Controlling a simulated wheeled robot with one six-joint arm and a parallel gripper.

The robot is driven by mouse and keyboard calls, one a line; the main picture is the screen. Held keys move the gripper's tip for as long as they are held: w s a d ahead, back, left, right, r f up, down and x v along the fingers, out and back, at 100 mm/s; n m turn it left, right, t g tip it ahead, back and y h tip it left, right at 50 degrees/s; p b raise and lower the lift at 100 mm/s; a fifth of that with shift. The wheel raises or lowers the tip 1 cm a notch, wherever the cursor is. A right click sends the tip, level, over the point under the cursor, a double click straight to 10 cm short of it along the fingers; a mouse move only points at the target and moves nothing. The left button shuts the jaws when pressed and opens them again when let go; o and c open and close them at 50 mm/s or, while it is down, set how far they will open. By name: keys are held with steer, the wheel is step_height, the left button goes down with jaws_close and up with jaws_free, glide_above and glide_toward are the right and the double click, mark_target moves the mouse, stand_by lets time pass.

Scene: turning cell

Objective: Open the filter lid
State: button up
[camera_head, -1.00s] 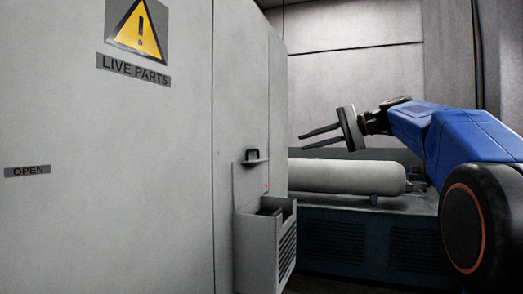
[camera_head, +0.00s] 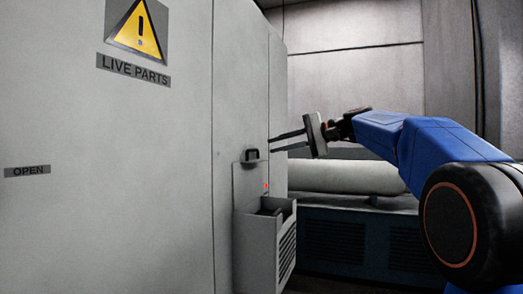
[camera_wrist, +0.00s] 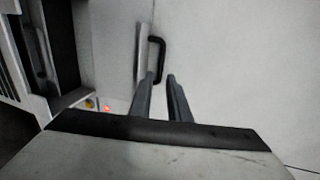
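The grey filter box (camera_head: 262,243) hangs on the cabinet side, with vents in its side wall. Its top looks open. A flat lid plate (camera_head: 248,185) stands up above it against the cabinet, with a black handle (camera_head: 252,155) at its top edge. In the wrist view the handle (camera_wrist: 159,56) lies just beyond my fingertips, and the dark box opening (camera_wrist: 62,45) is at left. My gripper (camera_head: 270,144) is open and empty, its fingers pointing left, a little right of the handle. In the wrist view my gripper (camera_wrist: 161,76) shows a gap between its fingers.
The tall grey cabinet (camera_head: 160,200) fills the left, with warning and OPEN labels. A pale horizontal cylinder (camera_head: 345,177) lies on a dark base (camera_head: 335,240) behind. Space right of the box is clear.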

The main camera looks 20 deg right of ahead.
mark_target(255, 151)
steer(key=shift+x, duration=3.15)
steer(key=shift+c, duration=0.2)
jaws_close()
steer(key=shift+s, duration=0.1)
